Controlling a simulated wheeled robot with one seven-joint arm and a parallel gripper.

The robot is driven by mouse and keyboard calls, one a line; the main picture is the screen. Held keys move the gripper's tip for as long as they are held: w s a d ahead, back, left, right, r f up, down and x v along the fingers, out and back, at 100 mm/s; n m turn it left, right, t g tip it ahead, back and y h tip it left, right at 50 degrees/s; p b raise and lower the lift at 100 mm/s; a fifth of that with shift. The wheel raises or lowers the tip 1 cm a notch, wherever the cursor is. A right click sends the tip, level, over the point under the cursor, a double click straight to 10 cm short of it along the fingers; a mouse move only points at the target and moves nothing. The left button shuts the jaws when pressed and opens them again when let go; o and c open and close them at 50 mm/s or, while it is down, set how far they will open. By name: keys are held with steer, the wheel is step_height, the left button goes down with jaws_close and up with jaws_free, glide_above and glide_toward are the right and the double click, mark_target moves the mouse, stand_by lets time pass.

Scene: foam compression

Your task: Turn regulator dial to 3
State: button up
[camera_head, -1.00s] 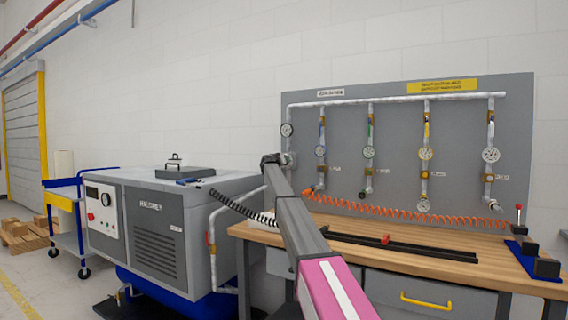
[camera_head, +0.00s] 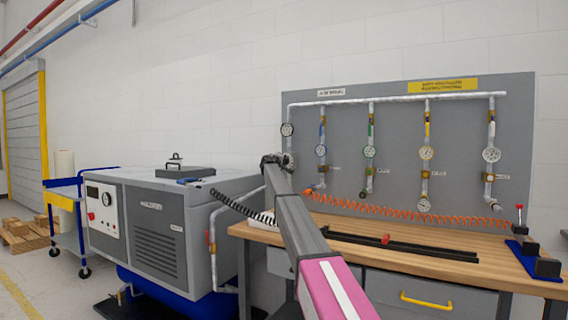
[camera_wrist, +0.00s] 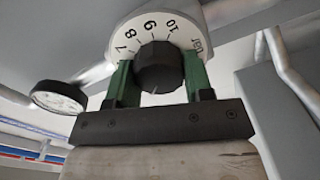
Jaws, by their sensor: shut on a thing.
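The regulator dial is a dark round knob (camera_wrist: 158,68) on a white numbered scale (camera_wrist: 150,30) in the wrist view. The figures 7, 8, 9 and 10 show on the scale, with unit lettering at its right. My gripper (camera_wrist: 158,80) has its two green fingers on either side of the knob, shut on it. The lower part of the scale is hidden behind the knob and gripper, and I cannot tell which figure the knob points to. In the head view my gripper (camera_head: 279,160) is at the left edge of the grey panel, and the knob is hidden there.
A pressure gauge (camera_wrist: 60,97) sits left of the knob. The grey panel (camera_head: 340,150) carries pipes and several gauges. Below are a wooden workbench (camera_head: 460,248) and an orange coiled hose (camera_head: 400,212). A grey compressor (camera_head: 160,225) stands left of the bench.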

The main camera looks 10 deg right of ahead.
steer(key=shift+n, duration=1.1)
steer(key=shift+a, duration=0.1)
steer(key=o, duration=0.9)
steer(key=shift+s, duration=0.15)
steer(key=v, duration=1)
steer(key=shift+s+a, duration=0.2)
